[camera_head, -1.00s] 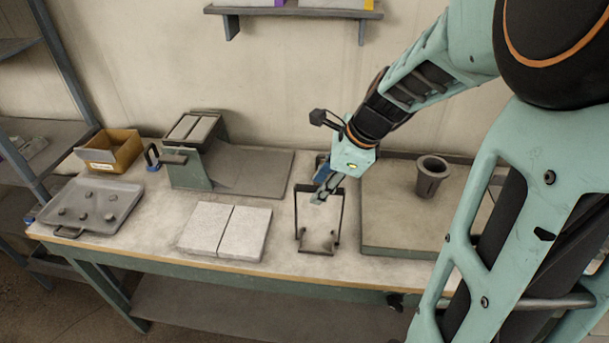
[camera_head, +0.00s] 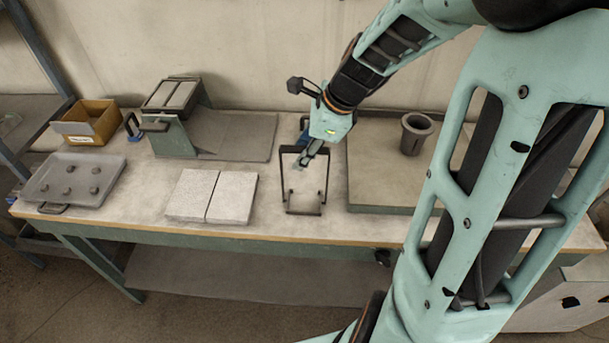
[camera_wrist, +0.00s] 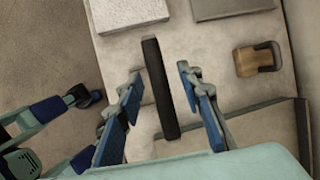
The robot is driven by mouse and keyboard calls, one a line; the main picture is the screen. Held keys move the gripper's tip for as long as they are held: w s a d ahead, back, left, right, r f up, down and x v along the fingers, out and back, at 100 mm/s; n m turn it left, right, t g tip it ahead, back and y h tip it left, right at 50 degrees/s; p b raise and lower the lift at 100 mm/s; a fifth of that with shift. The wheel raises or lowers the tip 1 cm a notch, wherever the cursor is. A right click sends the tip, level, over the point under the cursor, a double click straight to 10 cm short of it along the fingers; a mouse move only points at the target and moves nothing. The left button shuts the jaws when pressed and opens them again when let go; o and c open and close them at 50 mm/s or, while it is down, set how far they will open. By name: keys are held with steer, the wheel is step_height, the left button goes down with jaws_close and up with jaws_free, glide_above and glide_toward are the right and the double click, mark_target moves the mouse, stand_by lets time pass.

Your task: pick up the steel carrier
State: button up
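The steel carrier (camera_head: 323,187), a dark upright frame with a top bar and a small base, stands on the bench between the pale blocks and the raised board. My gripper (camera_head: 303,160) is at its top bar, coming from above and behind. In the wrist view the dark bar (camera_wrist: 158,75) runs between the two blue-padded fingers of my gripper (camera_wrist: 163,92). The fingers are apart, with a visible gap to the bar on each side. The carrier's base is not clearly seen in the wrist view.
Two pale blocks (camera_head: 230,197) lie left of the carrier. The raised board (camera_head: 380,180) with a dark cup (camera_head: 416,134) is to the right. Further left are a green stand (camera_head: 175,138), a cardboard bin (camera_head: 90,122) and a grey tray (camera_head: 72,180). A brown block (camera_wrist: 257,59) shows in the wrist view.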

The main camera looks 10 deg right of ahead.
steer(key=shift+c, duration=0.3)
jaws_close()
stand_by(0.3)
